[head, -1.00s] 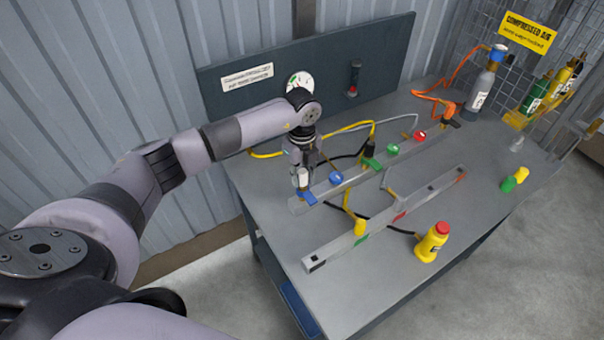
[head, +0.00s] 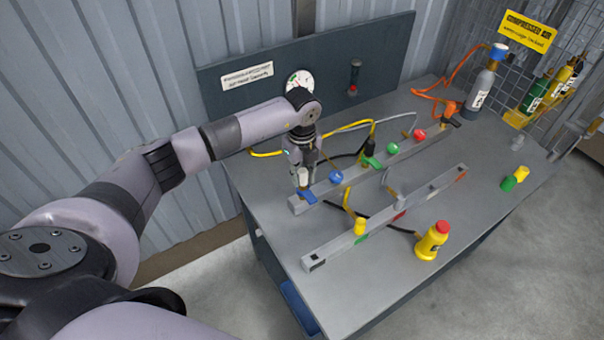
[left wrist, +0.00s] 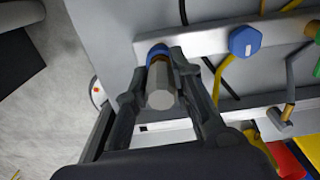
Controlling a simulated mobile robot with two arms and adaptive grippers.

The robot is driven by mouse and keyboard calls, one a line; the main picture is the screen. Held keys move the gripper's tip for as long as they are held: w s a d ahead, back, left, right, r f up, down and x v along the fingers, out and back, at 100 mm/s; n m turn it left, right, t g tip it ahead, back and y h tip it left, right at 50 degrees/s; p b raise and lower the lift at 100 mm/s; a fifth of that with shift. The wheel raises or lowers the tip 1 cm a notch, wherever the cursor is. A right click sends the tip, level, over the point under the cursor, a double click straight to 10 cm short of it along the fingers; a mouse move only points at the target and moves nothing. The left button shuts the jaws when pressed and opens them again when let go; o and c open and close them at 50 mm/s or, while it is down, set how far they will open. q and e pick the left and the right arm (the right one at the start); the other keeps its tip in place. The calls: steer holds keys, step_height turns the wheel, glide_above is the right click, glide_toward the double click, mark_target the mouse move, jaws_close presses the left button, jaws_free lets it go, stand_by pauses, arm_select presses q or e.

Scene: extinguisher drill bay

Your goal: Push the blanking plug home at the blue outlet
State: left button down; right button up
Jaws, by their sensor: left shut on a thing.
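My left gripper (head: 302,172) is over the left end of the back rail and points down. It is shut on the blanking plug (head: 303,177), a pale grey piece that stands about upright. In the left wrist view the plug (left wrist: 161,88) sits between the two fingers, its grey end facing the camera and a brass-coloured part beyond. The blue outlet (left wrist: 157,51) shows as a blue rim just past the plug. How deep the plug sits is hidden.
Blue (head: 335,177), green (head: 393,149) and red (head: 419,135) knobs sit along the back rail. A front rail (head: 335,248) runs parallel, with hoses between.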

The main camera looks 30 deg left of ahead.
arm_select(q)
steer(key=shift+f+b, duration=0.5)
steer(key=shift+f, duration=0.25)
steer(key=c, duration=1.3)
jaws_free()
steer(key=shift+r, duration=0.15)
